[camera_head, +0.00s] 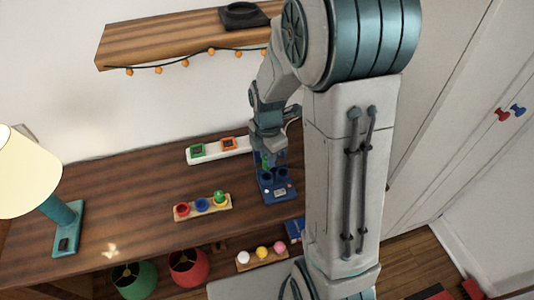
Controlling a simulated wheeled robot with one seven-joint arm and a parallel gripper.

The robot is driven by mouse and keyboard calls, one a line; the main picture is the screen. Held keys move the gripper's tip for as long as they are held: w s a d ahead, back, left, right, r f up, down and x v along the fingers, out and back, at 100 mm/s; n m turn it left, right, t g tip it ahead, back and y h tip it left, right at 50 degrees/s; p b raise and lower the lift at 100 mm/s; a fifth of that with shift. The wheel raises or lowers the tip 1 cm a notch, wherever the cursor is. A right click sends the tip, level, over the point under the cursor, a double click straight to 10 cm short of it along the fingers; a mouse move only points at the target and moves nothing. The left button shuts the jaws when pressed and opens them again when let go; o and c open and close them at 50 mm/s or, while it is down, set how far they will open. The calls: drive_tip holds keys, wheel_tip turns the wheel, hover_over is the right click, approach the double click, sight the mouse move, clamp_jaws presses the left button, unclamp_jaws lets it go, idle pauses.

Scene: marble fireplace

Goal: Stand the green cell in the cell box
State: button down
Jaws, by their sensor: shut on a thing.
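A green cell (266,162) hangs below my gripper (267,150), which is shut on it. The cell is small in view and looks roughly upright. It is at the back part of a blue cell box (279,193), which has dark round openings and a pale label on its front. I cannot tell whether the cell's lower end is inside an opening or above it. My arm covers part of the view to the right of the box.
A white strip (240,151) with green and orange squares lies behind left of the box. A wooden holder (204,214) with red, blue and green pieces stands in front left. A lamp (62,220) stands far left. Bare wood (125,195) lies between.

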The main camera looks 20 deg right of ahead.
sight(268, 170)
drive_tip(key=shift+f+b, duration=0.9)
drive_tip(key=shift+f, duration=0.6)
drive_tip(key=shift+f+b, duration=1.45)
drive_tip(key=shift+f, duration=0.35)
drive_tip(key=c, duration=1.2)
unclamp_jaws()
drive_tip(key=shift+o, duration=0.2)
wheel_tip(268, 170, up, 14)
drive_tip(key=shift+f+p, duration=0.1)
drive_tip(key=shift+p, duration=0.25)
drive_tip(key=s+r+m+t, duration=0.2)
drive_tip(key=s+m, duration=1.1)
drive_tip(key=m, duration=0.8)
drive_tip(key=shift+s+a+r+m+t, duration=0.25)
drive_tip(key=shift+s+r+m+t, duration=0.05)
drive_tip(key=shift+s+t, duration=0.1)
